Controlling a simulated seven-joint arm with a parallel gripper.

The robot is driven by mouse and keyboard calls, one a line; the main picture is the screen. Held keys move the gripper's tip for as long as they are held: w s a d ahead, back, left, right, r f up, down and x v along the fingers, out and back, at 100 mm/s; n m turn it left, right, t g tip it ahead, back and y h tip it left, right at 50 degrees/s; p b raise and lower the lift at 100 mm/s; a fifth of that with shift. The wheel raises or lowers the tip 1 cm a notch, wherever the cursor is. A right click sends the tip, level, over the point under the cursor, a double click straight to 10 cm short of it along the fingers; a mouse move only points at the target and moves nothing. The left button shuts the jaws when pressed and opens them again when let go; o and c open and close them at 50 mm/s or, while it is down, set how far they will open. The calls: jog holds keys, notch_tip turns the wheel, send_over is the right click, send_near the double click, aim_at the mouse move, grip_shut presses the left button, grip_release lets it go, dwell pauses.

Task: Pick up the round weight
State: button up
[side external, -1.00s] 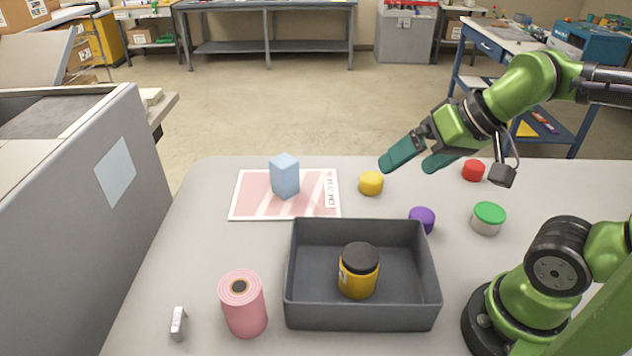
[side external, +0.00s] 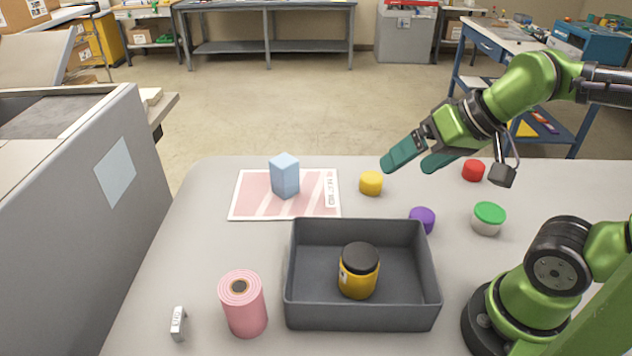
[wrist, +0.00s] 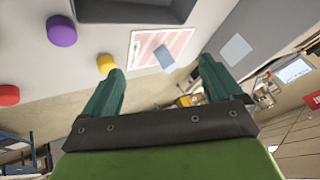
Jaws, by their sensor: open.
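No thing is clearly marked as the round weight. The short round pieces on the table are a yellow one (side external: 371,183), a purple one (side external: 422,219) and a red one (side external: 473,170). A round tin with a green lid (side external: 488,218) stands at the right. My gripper (side external: 405,168) is open and empty, raised above the far side of the table. In the wrist view its fingers (wrist: 161,68) are spread apart. The yellow piece (wrist: 106,63) shows beside the left finger, with the purple piece (wrist: 61,30) and red piece (wrist: 8,95) farther left.
A grey bin (side external: 305,314) holds a black-lidded yellow jar (side external: 358,272). A pink roll (side external: 243,305) and small silver piece (side external: 178,323) stand left. A pale blue block (side external: 284,176) stands on a pink-and-white sheet (side external: 245,205). A grey machine (side external: 70,230) borders the table's left.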

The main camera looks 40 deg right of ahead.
jog(key=n+g+h, duration=0.2)
jog(key=n+g, duration=0.4)
jog(key=g, duration=0.1)
send_over(423, 213)
notch_tip(423, 213, down, 8)
jog(key=r, duration=0.1)
notch_tip(423, 213, down, 17)
jog(key=shift+d+f, duration=0.1)
jog(key=shift+c, duration=0.2)
